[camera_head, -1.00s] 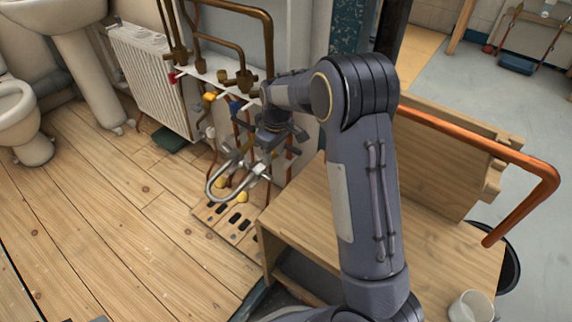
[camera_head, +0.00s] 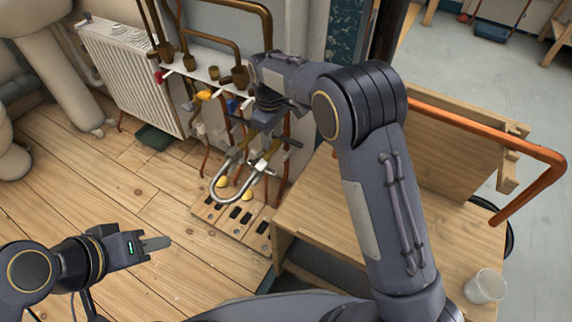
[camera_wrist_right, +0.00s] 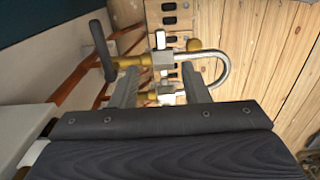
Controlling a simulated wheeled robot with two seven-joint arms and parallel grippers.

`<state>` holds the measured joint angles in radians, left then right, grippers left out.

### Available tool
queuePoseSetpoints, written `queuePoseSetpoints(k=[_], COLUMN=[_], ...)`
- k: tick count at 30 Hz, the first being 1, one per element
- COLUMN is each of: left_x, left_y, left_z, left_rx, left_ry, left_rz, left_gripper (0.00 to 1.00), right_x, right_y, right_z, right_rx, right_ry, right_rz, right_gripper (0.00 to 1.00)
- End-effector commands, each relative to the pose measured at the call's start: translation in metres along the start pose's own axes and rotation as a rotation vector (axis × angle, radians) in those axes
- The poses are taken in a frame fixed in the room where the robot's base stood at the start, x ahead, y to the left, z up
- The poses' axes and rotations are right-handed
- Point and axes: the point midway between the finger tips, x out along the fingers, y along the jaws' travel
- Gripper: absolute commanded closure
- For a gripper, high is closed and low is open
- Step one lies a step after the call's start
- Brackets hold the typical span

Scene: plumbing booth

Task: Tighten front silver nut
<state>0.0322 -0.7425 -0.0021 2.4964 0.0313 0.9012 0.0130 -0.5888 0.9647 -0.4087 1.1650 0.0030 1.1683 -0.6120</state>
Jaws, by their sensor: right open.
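A silver U-shaped pipe (camera_head: 228,196) joins two brass-and-silver fittings at the pipe stand; it also shows in the right wrist view (camera_wrist_right: 223,62). One silver nut (camera_wrist_right: 162,58) sits farther up that view. The other silver nut (camera_wrist_right: 166,96) is nearer, between the fingers of my right gripper (camera_wrist_right: 158,78). The fingers are open on either side of it, with gaps visible. In the head view my right gripper (camera_head: 262,140) is above the pipe's ends and partly hides the nuts. My left gripper (camera_head: 154,243) is low on the left, away from the pipe; its jaw gap does not show.
Copper pipes with coloured valves, including a yellow one (camera_head: 204,95), stand behind the right gripper. A white radiator (camera_head: 125,70) is at the left. A wooden bench (camera_head: 335,215) with an orange pipe (camera_head: 480,128) and a cup (camera_head: 486,287) is at the right. Wooden floor is open at left.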

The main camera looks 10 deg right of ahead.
Motion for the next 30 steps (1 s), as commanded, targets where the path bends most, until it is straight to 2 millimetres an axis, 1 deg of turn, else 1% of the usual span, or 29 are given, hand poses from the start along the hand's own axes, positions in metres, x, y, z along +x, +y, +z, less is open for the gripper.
queuePoseSetpoints(k=[5,8,18,21,25,30], left_x=[0.005,0.011,0.038,0.044,0.050,0.054], left_y=[-0.002,-0.005,-0.017,-0.020,-0.023,-0.025], left_z=[0.003,0.006,0.019,0.022,0.025,0.027], left_rx=[0.000,0.000,0.000,0.000,0.000,0.000], left_ry=[0.000,0.000,0.000,0.000,0.000,0.000], left_rz=[0.000,0.000,0.000,0.000,0.000,0.000], left_gripper=[0.65,0.65,0.65,0.65,0.65,0.65], right_x=[0.013,0.031,0.106,0.124,0.143,0.154], right_y=[-0.003,-0.003,-0.002,-0.002,-0.002,-0.002], right_z=[-0.002,-0.001,-0.001,-0.001,-0.001,-0.001], right_rx=[-0.006,-0.005,-0.004,-0.005,-0.005,-0.005], right_ry=[-0.003,-0.005,-0.005,-0.004,-0.003,-0.002], right_rz=[-0.001,-0.002,-0.001,-0.001,0.000,-0.001], right_gripper=[0.58,0.58,0.58,0.58,0.58,0.58])
